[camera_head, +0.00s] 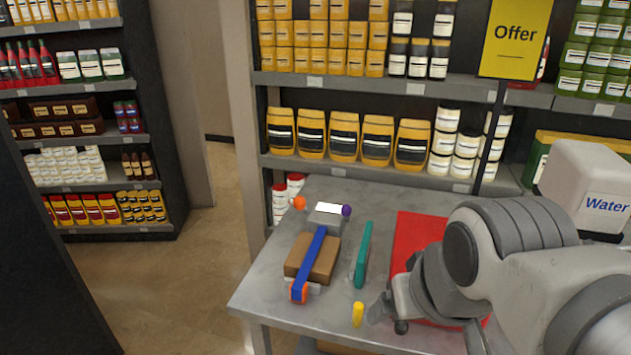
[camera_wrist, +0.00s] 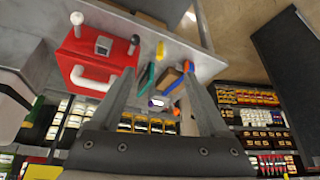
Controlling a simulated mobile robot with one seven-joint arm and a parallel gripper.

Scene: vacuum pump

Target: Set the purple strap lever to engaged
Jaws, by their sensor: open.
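The purple knob (camera_head: 346,210), which looks like the end of the purple strap lever, sticks out on the right of a small grey unit (camera_head: 324,217) with a white screen. An orange knob (camera_head: 299,202) sticks out on its left. A blue strap (camera_head: 313,254) with an orange end runs over a brown block (camera_head: 325,259) in front of the unit. My gripper (camera_head: 388,312) is open and empty, right of the yellow piece and well in front of the purple knob, touching neither. In the wrist view, the open fingers (camera_wrist: 160,58) point toward the table; the lever is too small there to make out clearly.
A teal upright bar (camera_head: 363,255) stands right of the brown block. A yellow piece (camera_head: 357,314) stands near the front edge. A red case (camera_wrist: 95,60) with a white handle lies at the right, partly behind my arm. Stocked shelves (camera_head: 370,90) stand behind the table (camera_head: 262,290).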

